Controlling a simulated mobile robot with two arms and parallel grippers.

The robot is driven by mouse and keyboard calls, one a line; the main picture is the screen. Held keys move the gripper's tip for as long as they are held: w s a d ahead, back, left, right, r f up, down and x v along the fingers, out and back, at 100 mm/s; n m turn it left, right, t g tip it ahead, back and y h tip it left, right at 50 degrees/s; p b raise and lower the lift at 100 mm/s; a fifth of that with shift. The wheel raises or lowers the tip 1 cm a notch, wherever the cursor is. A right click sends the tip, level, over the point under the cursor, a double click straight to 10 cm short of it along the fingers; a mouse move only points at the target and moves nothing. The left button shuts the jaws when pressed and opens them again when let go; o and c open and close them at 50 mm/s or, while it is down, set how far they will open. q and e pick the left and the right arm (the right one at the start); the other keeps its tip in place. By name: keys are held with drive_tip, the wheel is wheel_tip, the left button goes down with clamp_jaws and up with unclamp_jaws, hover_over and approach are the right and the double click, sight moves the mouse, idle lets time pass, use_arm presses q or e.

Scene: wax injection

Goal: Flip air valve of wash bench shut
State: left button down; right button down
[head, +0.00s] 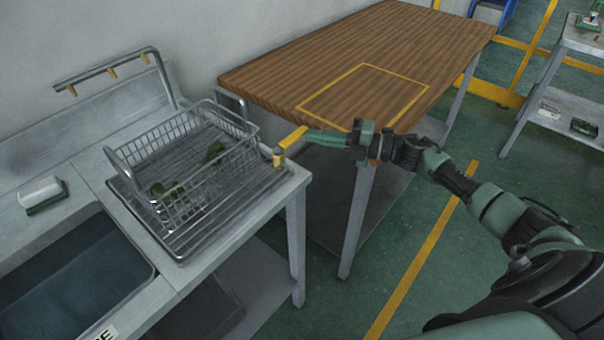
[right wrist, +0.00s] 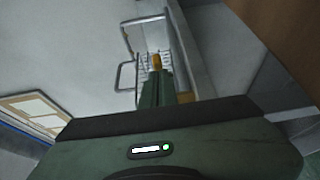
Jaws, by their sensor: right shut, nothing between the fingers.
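The wash bench (head: 198,289) stands at the left. Its air valve (head: 292,138) has a yellow lever on a small brass-coloured body at the bench's right corner. The lever points right, out past the bench edge towards the wooden table. My right gripper (head: 310,137) is shut and empty, its fingertips at the outer end of the lever. I cannot tell whether they touch it. In the right wrist view the fingers (right wrist: 155,92) point at the yellow valve part (right wrist: 156,61), partly hidden behind them. My left gripper is out of view.
A wire basket (head: 240,128) with green parts inside stands on the bench beside the valve. A pipe with yellow nozzles (head: 112,72) runs behind. A sink (head: 70,275) and a white-and-green brush (head: 42,194) are at left. The wooden table (head: 300,62) lies just beyond my right gripper.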

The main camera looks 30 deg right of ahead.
drive_tip(key=shift+w+d+r, duration=0.25)
drive_tip(key=shift+w+r, duration=0.15)
drive_tip(key=shift+r, duration=0.1)
drive_tip(key=shift+w+r, duration=0.1)
drive_tip(key=shift+r, duration=0.1)
wheel_tip(320, 180, up, 19)
drive_tip(key=shift+s+a, duration=0.3)
drive_tip(key=shift+s, duration=0.15)
drive_tip(key=shift+f, duration=0.2)
idle(0.5)
